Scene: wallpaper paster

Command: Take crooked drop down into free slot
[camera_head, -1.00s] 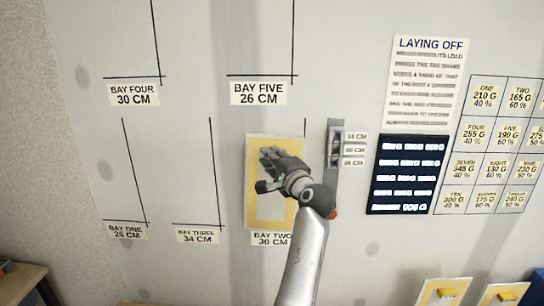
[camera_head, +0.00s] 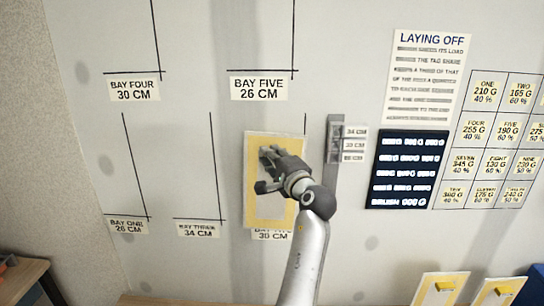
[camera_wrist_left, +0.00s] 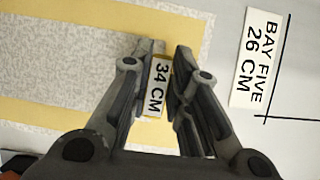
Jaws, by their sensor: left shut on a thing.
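I cannot tell whether the drop touches the wall.
A grey strip with small size tags (camera_head: 335,150) is close to the drop's right. A dark panel (camera_head: 406,170) and the laying-off notice (camera_head: 430,75) are further right. Yellow-bordered boards (camera_head: 440,290) stand low at right. A wooden table edge (camera_head: 22,280) is at lower left.

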